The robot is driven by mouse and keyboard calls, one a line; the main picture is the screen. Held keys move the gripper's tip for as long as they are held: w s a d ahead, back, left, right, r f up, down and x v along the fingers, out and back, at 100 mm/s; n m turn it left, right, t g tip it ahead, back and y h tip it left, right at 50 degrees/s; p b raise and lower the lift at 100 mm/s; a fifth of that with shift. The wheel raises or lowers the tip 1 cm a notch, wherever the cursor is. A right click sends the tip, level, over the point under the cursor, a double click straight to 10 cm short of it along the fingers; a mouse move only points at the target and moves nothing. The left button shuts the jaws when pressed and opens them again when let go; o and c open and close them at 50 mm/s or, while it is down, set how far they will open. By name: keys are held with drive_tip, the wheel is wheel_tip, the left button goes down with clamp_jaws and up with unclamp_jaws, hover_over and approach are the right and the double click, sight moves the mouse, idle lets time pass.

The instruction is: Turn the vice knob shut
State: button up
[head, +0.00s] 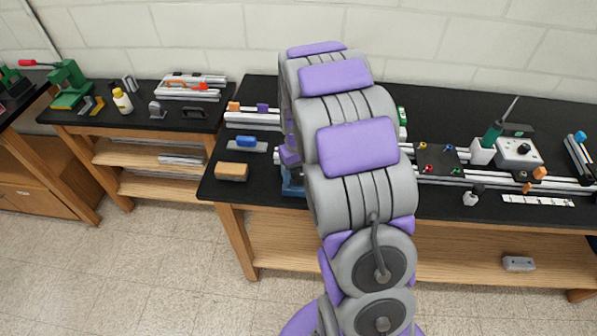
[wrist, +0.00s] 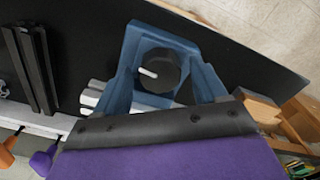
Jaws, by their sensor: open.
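The blue vice (wrist: 192,60) fills the middle of the wrist view. Its round black knob (wrist: 165,76) faces the camera and carries a short white mark pointing left. In the head view a small part of the blue vice (head: 292,186) shows at the front edge of the bench, mostly hidden by my arm. My gripper (wrist: 160,125) shows as a purple and black part across the bottom of the wrist view, just below the knob. In the head view my gripper (head: 289,155) is mostly hidden too.
The black bench top (head: 262,92) carries a wooden block (head: 232,171) and a blue item (head: 246,141) left of the vice. Light rails (head: 440,179) and a soldering station (head: 518,150) stand to the right.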

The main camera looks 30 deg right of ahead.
sight(299, 172)
drive_tip(key=shift+c, duration=0.2)
drive_tip(key=c, duration=1)
drive_tip(key=shift+s+r+m+p, duration=0.15)
drive_tip(key=shift+m+p, duration=0.45)
drive_tip(key=shift+p, duration=0.3)
drive_tip(key=shift+m, duration=0.4)
drive_tip(key=o, duration=1)
drive_tip(key=shift+o, duration=0.2)
wheel_tip(299, 172, up, 17)
drive_tip(key=p, duration=0.3)
drive_tip(key=shift+w, duration=0.2)
